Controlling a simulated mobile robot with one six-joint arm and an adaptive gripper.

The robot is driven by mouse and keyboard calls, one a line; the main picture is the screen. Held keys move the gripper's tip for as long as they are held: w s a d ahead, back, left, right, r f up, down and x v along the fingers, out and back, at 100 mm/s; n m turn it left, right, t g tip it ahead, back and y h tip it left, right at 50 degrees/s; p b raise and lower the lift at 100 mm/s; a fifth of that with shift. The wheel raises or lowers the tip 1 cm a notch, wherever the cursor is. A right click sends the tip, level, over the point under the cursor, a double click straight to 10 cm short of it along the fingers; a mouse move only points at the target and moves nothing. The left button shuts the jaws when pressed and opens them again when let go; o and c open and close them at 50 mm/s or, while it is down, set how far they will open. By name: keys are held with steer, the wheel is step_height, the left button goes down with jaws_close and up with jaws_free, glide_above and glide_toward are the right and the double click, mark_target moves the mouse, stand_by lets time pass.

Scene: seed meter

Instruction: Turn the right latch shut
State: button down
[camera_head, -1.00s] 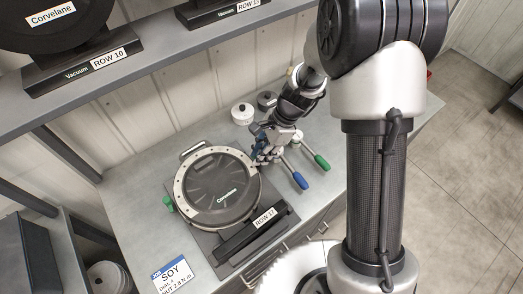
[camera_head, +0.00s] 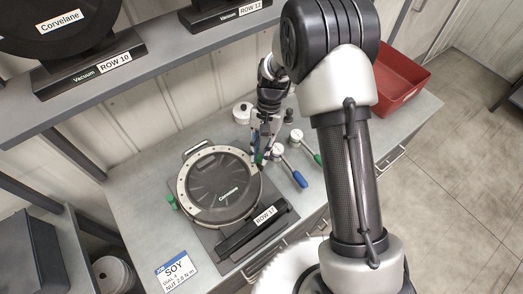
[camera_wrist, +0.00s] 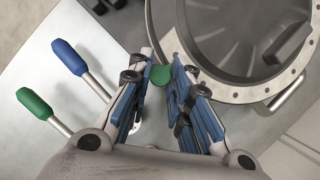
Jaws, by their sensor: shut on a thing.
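The seed meter (camera_head: 226,188) is a round grey housing with a dark lid marked Corvelane, lying on the bench; part of it shows in the wrist view (camera_wrist: 213,85). The right latch is a small green tab (camera_wrist: 161,75) at the meter's rim. My gripper (camera_wrist: 160,68) is shut on this tab, with blue-padded fingers on both sides of it. In the head view my gripper (camera_head: 261,160) points down at the meter's right edge and largely hides the tab. Another green latch (camera_head: 171,201) sits on the meter's left side.
A white pot (camera_head: 242,113) stands behind. A red bin (camera_head: 403,84) is at the back right.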

steer(key=shift+n+h, duration=0.5)
steer(key=shift+n, duration=0.7)
steer(key=c, duration=1.5)
jaws_free()
steer(key=shift+o, duration=0.2)
steer(key=v, duration=1.2)
steer(key=shift+w+a, duration=0.15)
